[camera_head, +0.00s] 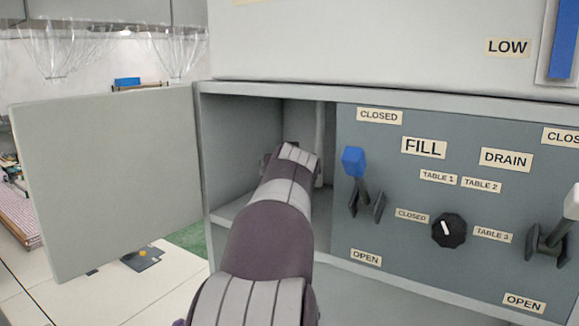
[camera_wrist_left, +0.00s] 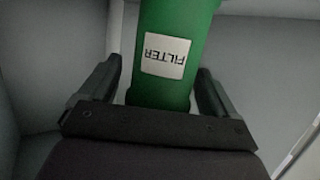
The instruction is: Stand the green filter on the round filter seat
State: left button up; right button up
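The green filter (camera_wrist_left: 170,85) with a pale label reading FILTER upside down shows in the left wrist view, its top end running out of the frame. The fingers of my left gripper (camera_wrist_left: 160,80) stand on either side of it. A narrow gap shows between the left finger and the filter; the right finger is close to it or touching. In the head view my arm reaches into the open cabinet compartment (camera_head: 245,125) and hides its own gripper and the filter. I cannot make out the round filter seat in either view. My right gripper is not in view.
The open cabinet door (camera_head: 110,180) stands to the left of the compartment. The control panel (camera_head: 400,235) to its right carries a blue-handled lever (camera_head: 354,162), a black knob (camera_head: 449,230) and a pale-handled lever (camera_head: 548,240). The compartment walls are close around the gripper.

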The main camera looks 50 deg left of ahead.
pick_arm(q)
jog(key=shift+r, duration=0.25)
jog(key=b+v, duration=0.2)
jog(key=v, duration=0.1)
jog(key=b+v, duration=0.1)
jog(key=shift+s+d+f, duration=0.3)
jog(key=shift+d, duration=0.1)
jog(key=b+v, duration=0.2)
jog(key=v, duration=0.5)
jog(key=shift+r, duration=0.4)
jog(key=shift+a, duration=0.1)
